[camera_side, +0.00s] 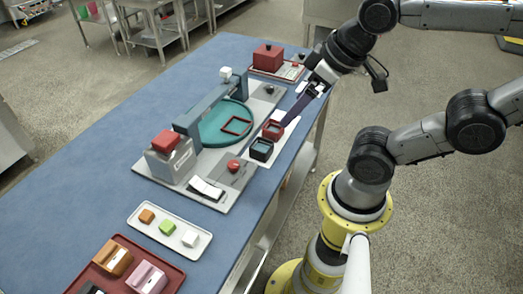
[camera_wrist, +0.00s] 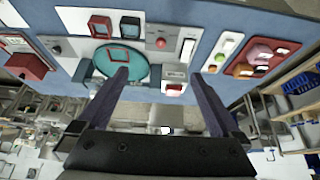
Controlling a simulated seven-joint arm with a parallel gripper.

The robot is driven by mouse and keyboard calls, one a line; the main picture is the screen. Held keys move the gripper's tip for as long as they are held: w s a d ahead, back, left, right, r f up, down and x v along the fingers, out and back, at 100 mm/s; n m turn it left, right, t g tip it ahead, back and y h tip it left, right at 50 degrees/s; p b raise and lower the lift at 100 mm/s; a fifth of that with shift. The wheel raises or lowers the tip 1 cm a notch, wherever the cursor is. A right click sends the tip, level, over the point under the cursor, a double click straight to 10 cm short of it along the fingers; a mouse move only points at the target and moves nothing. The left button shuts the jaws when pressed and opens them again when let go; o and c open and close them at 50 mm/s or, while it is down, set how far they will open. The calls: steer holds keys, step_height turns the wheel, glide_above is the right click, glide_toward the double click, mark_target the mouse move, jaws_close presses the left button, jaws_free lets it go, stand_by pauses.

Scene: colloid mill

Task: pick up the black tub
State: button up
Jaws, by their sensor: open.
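In the wrist view, the black tub (camera_wrist: 130,27) is near the top, between the red tub (camera_wrist: 100,26) and a red button. My gripper (camera_side: 288,118) hangs in the air up and to the right of both tubs, with its dark fingers slanting down. In the wrist view, my gripper (camera_wrist: 159,77) has its fingers wide apart with nothing between them. It is apart from the black tub.
A teal round dish (camera_side: 222,122) and a grey bridge-like arm (camera_side: 205,101) stand beside the tubs. A red button (camera_side: 234,166) is close to the black tub. A red lidded box (camera_side: 268,56) is at the far end; a white tray (camera_side: 165,228) of small cubes is nearer.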

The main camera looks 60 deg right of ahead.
steer(key=n+g, duration=0.6)
steer(key=n, duration=1.2)
glide_above(262, 142)
steer(key=s+a, duration=0.1)
steer(key=a, duration=0.2)
step_height(262, 142, down, 18)
steer(key=r, duration=0.1)
steer(key=shift+d+f, duration=0.2)
steer(key=shift+f, duration=3.1)
steer(key=c, duration=1.3)
